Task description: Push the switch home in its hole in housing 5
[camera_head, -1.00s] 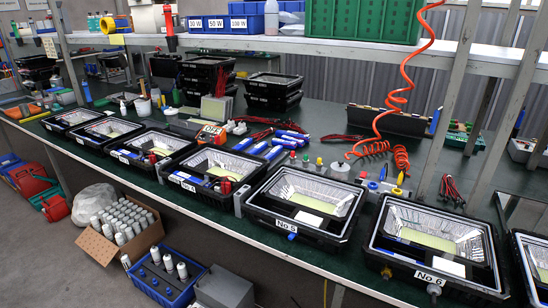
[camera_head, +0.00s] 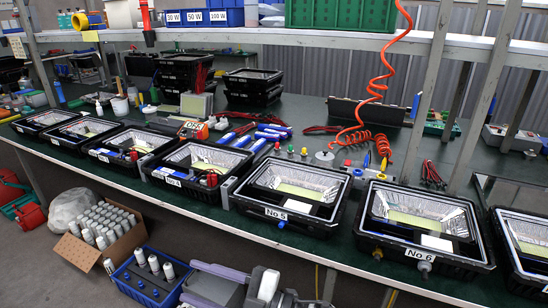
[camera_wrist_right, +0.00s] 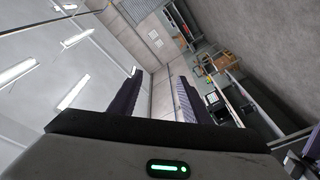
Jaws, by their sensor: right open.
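Housing 5 (camera_head: 316,226) is a black open box with a shiny reflector and a "No 5" label on its front, on the bench in the head view. A small blue part (camera_head: 281,224) sticks out of its front wall near the label. I cannot tell for sure that it is the switch, or how deep it sits. My right gripper (camera_head: 188,283) is low at the bottom of the head view, in front of the bench, well apart from housing 5. It is open and empty. Its two fingers also show in the right wrist view (camera_wrist_right: 155,85), facing the room.
Housing 6 (camera_head: 445,248) stands right of housing 5, and more housings line the bench edge to the left. Coiled orange hose (camera_head: 375,85) hangs behind. A blue crate (camera_head: 137,291) and a cardboard box (camera_head: 75,250) with white cans stand on the floor.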

